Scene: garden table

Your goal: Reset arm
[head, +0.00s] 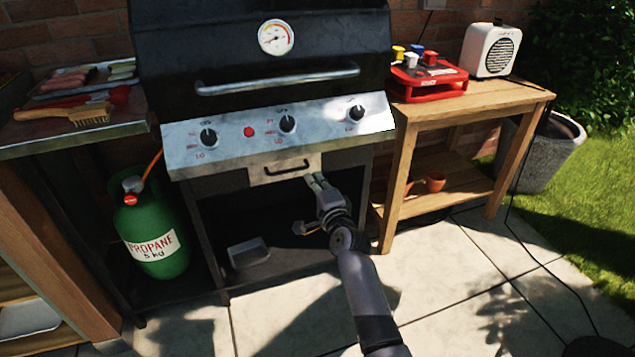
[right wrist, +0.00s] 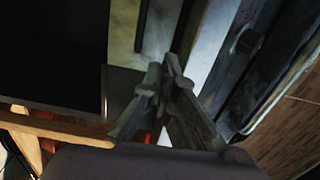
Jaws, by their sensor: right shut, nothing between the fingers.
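My right arm reaches up from the bottom of the head view. Its gripper (head: 316,182) is in front of the grill, just below the small drawer with a dark handle (head: 287,168). In the right wrist view the two fingers of my right gripper (right wrist: 170,72) meet at their tips with nothing between them. Whether the fingertips touch the grill front I cannot tell. My left gripper does not show in either view.
The black grill (head: 230,50) has a front panel with several knobs. A green propane tank (head: 155,240) stands at left below a side shelf with food and a brush (head: 70,113). A wooden table (head: 480,97) at right holds a red tray (head: 430,88) and a white speaker (head: 490,50).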

